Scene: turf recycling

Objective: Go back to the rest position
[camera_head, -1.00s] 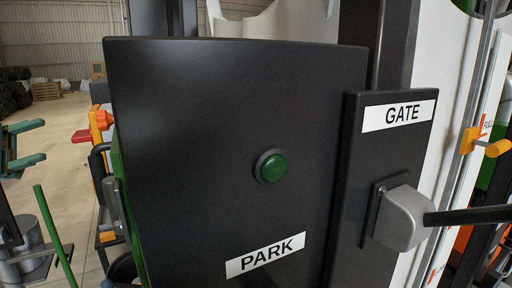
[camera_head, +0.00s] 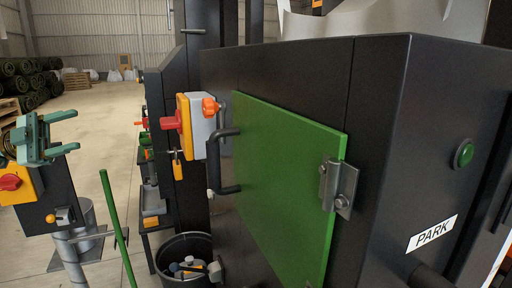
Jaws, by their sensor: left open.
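My left gripper (camera_head: 66,133) is teal and shows at the left edge. Its two fingers point right, one above the other, with a clear gap and nothing between them. It appears in front of a black post (camera_head: 62,195); I cannot tell how far apart they are. My right gripper is out of view.
A large black cabinet fills the right half, with a green door (camera_head: 284,180), a black handle (camera_head: 224,160), a green button (camera_head: 464,154) and a PARK label (camera_head: 433,233). A switch box (camera_head: 198,125) and a black bucket (camera_head: 168,256) stand beside it. Open floor (camera_head: 110,120) lies beyond.

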